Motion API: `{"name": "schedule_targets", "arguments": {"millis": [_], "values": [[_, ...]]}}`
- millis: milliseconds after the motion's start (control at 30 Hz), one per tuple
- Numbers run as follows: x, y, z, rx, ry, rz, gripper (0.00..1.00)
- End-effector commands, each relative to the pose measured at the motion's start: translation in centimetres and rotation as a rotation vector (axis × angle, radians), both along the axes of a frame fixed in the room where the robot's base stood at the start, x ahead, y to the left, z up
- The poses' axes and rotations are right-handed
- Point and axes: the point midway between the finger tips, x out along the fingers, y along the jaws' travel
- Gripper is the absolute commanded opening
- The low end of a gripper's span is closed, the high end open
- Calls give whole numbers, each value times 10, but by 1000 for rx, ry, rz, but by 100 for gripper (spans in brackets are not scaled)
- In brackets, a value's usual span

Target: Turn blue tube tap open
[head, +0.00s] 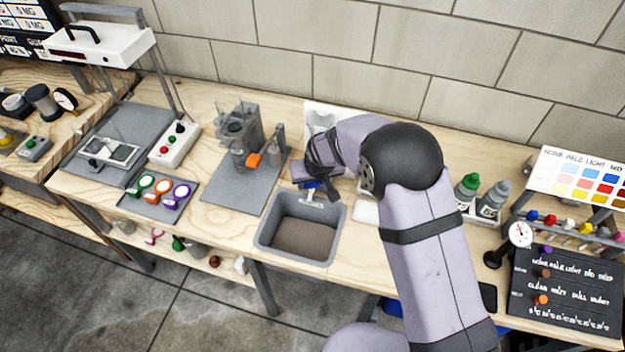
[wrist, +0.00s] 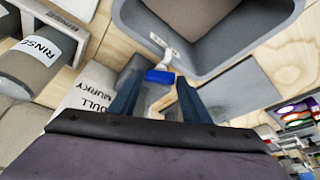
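The blue tap handle (wrist: 159,76) shows in the wrist view, with a pale metal spout (wrist: 163,46) reaching toward the grey basin. In the head view a small blue part of the tap (head: 310,184) shows at the basin's back edge, mostly covered by my gripper (head: 318,176). My gripper (wrist: 161,90) is open in the wrist view, with one dark finger on each side of the blue handle. I cannot tell whether either finger touches it. The tube behind the tap is hidden or unclear.
In the wrist view a bottle labelled RINSE (wrist: 35,65) and a DULL MURKY card (wrist: 92,92) are at left.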

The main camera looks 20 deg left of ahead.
Motion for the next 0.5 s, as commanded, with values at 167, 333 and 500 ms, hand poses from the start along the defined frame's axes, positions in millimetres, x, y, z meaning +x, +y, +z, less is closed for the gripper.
{"name": "schedule_targets", "arguments": {"millis": [167,333,500], "values": [[0,0,0,0,0,0,56],[0,0,0,0,0,-1,56],[-2,-1,6,1,-2,-1,56]]}}
